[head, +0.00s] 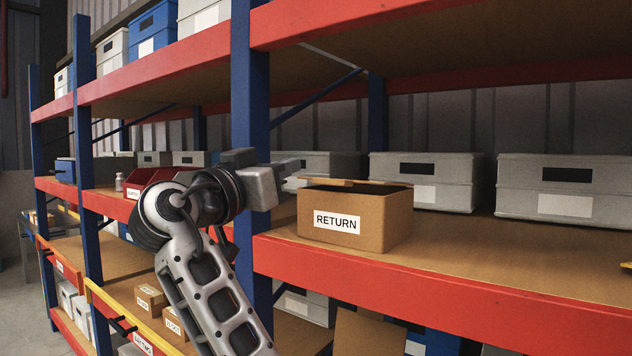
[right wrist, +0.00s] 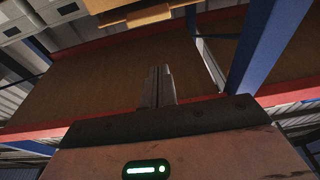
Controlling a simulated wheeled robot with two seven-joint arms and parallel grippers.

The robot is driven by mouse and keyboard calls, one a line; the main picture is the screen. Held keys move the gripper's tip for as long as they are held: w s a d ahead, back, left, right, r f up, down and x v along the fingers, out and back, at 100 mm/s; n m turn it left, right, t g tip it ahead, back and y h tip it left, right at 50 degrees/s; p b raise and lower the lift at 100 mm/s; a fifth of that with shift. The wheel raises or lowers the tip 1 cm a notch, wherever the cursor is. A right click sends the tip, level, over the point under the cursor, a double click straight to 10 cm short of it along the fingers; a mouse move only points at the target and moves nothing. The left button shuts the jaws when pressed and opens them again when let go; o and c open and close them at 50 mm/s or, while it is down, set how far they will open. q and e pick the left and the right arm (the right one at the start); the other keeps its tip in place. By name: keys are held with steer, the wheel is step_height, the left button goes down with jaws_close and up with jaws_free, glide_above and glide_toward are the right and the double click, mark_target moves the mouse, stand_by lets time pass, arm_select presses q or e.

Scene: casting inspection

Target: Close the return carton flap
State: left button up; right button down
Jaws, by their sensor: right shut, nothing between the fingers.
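The return carton (head: 374,219) is a brown box with a white RETURN label, standing on the middle shelf near its front edge. My left gripper is not in view.
Grey lidded bins (head: 425,182) stand behind and right of the carton. A blue rack post (head: 250,110) rises just left of it, close to my right arm. A red bin (head: 150,180) sits beyond the post.

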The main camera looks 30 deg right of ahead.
steer(key=s+r+p+x, duration=0.1)
steer(key=p+x, duration=0.3)
steer(key=x, duration=0.7)
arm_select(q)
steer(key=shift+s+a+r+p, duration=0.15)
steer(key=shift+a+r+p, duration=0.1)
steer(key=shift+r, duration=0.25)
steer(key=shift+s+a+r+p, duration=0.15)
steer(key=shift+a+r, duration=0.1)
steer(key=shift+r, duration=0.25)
arm_select(e)
steer(key=shift+a+f, duration=0.2)
steer(key=shift+f, duration=0.6)
steer(key=shift+a+f, duration=0.2)
steer(key=shift+f, duration=0.55)
steer(key=shift+a+f, duration=0.2)
steer(key=shift+f, duration=0.6)
